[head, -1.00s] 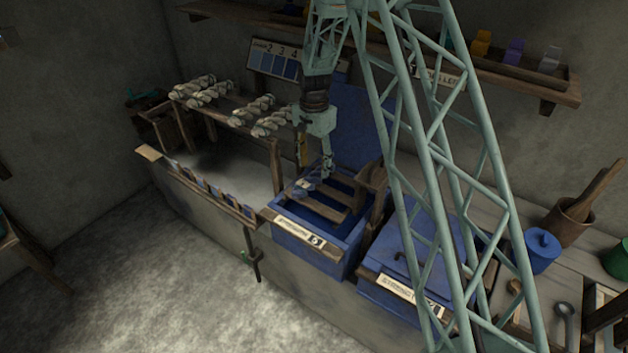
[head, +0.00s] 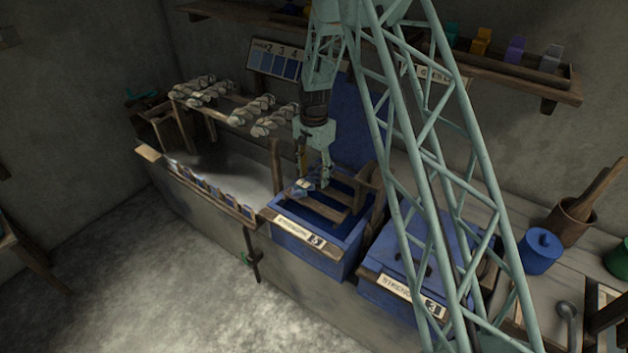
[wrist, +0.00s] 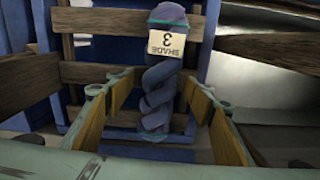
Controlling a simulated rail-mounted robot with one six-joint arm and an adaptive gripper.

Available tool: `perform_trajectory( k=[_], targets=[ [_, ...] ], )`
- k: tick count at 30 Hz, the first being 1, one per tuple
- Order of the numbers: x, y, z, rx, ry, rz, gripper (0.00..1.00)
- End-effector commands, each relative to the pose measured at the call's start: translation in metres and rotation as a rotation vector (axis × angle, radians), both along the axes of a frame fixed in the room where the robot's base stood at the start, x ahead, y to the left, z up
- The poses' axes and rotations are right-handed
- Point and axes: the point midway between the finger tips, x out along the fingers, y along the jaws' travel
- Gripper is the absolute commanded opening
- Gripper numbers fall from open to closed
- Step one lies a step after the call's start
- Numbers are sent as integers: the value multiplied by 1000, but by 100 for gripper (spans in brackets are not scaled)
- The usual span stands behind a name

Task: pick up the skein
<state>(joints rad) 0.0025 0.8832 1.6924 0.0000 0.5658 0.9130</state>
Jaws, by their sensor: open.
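The skein (wrist: 160,88) is a twisted blue-purple hank in the wrist view, with a cream tag reading "SHADE 3" near its top. It lies on wooden slats. In the head view the skein (head: 301,189) is small, on the slats of the open blue vat, partly hidden by the gripper. My gripper (wrist: 160,98) is open, with one yellow-padded finger on each side of the skein's lower part and visible gaps to both. In the head view my gripper (head: 313,180) is directly over the skein. I cannot tell how deep the fingers reach around it.
The open blue vat (head: 310,248) has a raised lid behind it. A closed blue vat (head: 402,262) stands to its right. Several pale skeins (head: 262,112) lie on a wooden rack to the left. A wooden shelf (head: 510,82) runs along the wall. The floor in front is clear.

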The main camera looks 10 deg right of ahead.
Motion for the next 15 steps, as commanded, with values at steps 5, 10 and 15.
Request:
perform_trajectory(
  k=[5,10,15],
  targets=[
    [0,0,0,0,0,0,49],
    [0,0,0,0,0,0,49],
    [0,0,0,0,0,0,42]
  ],
)
